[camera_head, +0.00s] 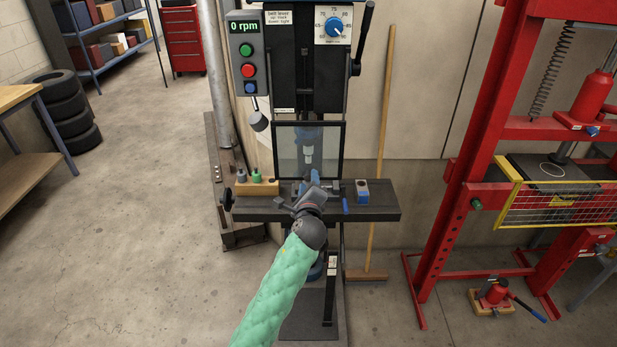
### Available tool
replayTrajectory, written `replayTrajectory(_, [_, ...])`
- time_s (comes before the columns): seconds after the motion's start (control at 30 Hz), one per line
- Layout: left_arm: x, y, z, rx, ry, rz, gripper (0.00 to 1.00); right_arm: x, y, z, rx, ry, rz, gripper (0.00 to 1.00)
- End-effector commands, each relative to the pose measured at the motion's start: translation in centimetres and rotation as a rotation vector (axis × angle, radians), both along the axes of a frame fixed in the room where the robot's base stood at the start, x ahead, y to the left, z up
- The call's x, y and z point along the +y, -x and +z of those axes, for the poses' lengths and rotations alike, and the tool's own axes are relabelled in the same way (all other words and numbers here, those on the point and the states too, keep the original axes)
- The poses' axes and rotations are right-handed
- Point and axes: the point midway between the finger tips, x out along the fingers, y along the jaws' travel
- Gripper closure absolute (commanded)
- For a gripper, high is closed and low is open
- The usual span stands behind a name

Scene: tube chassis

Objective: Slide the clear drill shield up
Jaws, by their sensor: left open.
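The clear drill shield (328,150) is a transparent pane in a dark frame on the drill press. It hangs low in front of the drill spindle, which shows through it, and its bottom edge is near the press table (380,208). My left gripper (312,187) is at the shield's lower edge, around the middle of its width. It is open. The dark wrist and green-sleeved arm come up from below and hide part of the table. I cannot tell whether the fingers touch the shield. My right gripper is out of view.
On the press table are a wooden block with small tools (257,186) at left and a blue-grey block (362,191) at right. The control box (246,62) reads 0 rpm. A broom (382,130) leans behind at right; a red press frame (460,170) stands farther right.

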Motion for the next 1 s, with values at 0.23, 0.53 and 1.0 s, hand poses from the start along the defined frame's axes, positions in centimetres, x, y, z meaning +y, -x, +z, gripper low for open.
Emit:
replayTrajectory(0.23, [0.0, -1.8, 0.0, 0.001, -0.001, 0.001, 0.53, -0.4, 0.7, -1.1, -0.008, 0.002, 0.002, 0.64])
replayTrajectory(0.53, [0.0, -2.0, -0.1, 0.001, 0.001, 0.001, 0.53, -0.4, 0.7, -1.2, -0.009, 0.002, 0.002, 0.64])
replayTrajectory(1.0, [0.0, -2.1, 0.1, 0.001, 0.001, 0.001, 1.0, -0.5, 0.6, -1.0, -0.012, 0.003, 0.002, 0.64])
